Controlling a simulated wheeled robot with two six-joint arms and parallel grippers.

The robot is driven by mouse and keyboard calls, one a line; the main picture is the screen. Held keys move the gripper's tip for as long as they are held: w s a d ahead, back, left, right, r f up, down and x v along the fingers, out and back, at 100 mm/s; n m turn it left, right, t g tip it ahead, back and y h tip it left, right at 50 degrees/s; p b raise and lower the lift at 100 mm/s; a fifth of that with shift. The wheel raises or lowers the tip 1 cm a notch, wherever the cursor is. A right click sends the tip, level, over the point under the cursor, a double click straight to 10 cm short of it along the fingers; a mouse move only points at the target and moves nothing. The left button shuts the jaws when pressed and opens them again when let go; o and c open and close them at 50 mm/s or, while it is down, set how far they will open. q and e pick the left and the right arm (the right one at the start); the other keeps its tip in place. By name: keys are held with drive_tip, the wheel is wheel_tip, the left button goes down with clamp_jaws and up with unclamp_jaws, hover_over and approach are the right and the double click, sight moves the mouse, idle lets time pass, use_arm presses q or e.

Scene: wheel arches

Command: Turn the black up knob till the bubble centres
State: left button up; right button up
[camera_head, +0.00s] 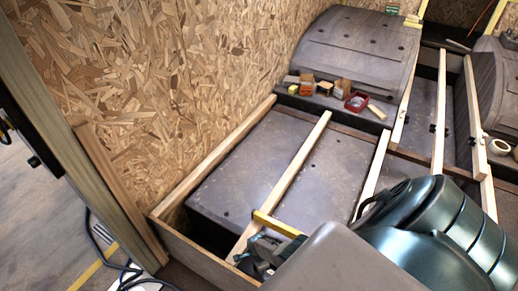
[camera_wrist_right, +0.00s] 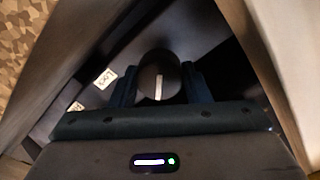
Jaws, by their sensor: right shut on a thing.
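The black knob (camera_wrist_right: 160,72) is round and dark, with a pale line on its face, in the middle of the right wrist view. My right gripper (camera_wrist_right: 160,85) is shut on it, with one finger on each side. In the head view my right gripper (camera_head: 256,258) is low at the centre, by the near end of a timber, and the knob is hidden there. A yellow bar (camera_head: 278,224), which looks like a spirit level, lies just beyond the gripper. Its bubble cannot be made out. My left gripper is not in view.
White labels (camera_wrist_right: 105,78) sit left of the knob. Pale timbers (camera_head: 292,176) run over the grey floor panel (camera_head: 245,165). A chipboard wall (camera_head: 180,85) stands at left. Small boxes (camera_head: 306,84), a red tray (camera_head: 356,102) and a wheel arch (camera_head: 358,45) are at the back.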

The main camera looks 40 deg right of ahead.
drive_tip(key=shift+m, duration=1.9)
drive_tip(key=o, duration=1)
drive_tip(key=shift+r, duration=0.1)
wheel_tip(320, 180, up, 9)
drive_tip(key=p, duration=0.8)
drive_tip(key=shift+w+d+r, duration=0.1)
drive_tip(key=shift+r+p, duration=0.4)
drive_tip(key=shift+r, duration=0.3)
